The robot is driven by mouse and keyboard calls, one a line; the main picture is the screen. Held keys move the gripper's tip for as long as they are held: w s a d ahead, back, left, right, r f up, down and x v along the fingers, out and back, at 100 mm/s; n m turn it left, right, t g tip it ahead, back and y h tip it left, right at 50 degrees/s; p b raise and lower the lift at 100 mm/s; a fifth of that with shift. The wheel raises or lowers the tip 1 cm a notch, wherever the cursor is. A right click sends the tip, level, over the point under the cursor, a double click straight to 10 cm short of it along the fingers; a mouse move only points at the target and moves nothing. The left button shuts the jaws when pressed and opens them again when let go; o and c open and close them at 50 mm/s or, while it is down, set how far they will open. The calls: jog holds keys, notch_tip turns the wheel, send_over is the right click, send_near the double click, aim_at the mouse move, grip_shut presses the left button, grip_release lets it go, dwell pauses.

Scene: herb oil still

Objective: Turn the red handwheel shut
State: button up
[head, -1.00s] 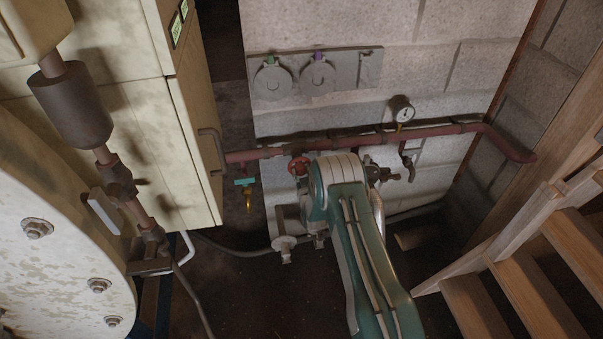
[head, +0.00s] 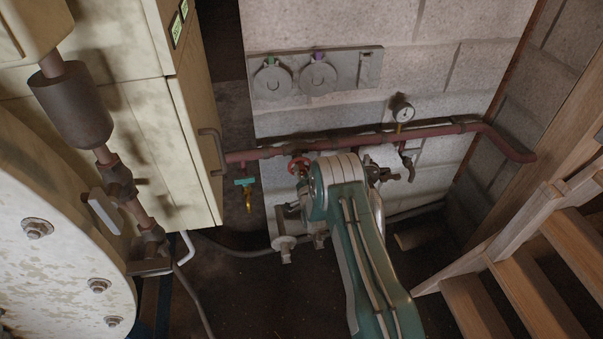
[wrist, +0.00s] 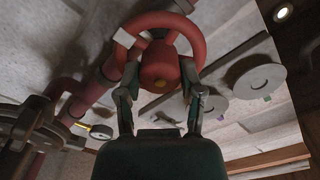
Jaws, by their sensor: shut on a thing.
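The red handwheel (head: 299,162) is on the red pipe run low on the block wall; my forearm hides part of it in the head view. In the wrist view the handwheel (wrist: 160,62) fills the top middle, with its round hub facing me and a pale mark on the left of its rim. My gripper (wrist: 160,80) has one finger on each side of the hub, with the fingertips at the wheel. It is shut on the handwheel. The exact contact of the fingertips is hard to see.
A pressure gauge (head: 403,112) and a small tap (head: 408,167) sit right of the wheel. A teal-handled brass valve (head: 246,187) hangs left of it, beside a cream cabinet (head: 197,150). Grey sockets (head: 317,77) are above. Wooden stairs (head: 520,260) stand at right.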

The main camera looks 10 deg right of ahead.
jog(key=shift+f+m, duration=0.15)
jog(key=shift+m, duration=0.45)
jog(key=o, duration=1.2)
jog(key=shift+c, duration=0.2)
jog(key=shift+s, duration=0.1)
jog(key=s, duration=1.1)
jog(key=shift+s, duration=0.4)
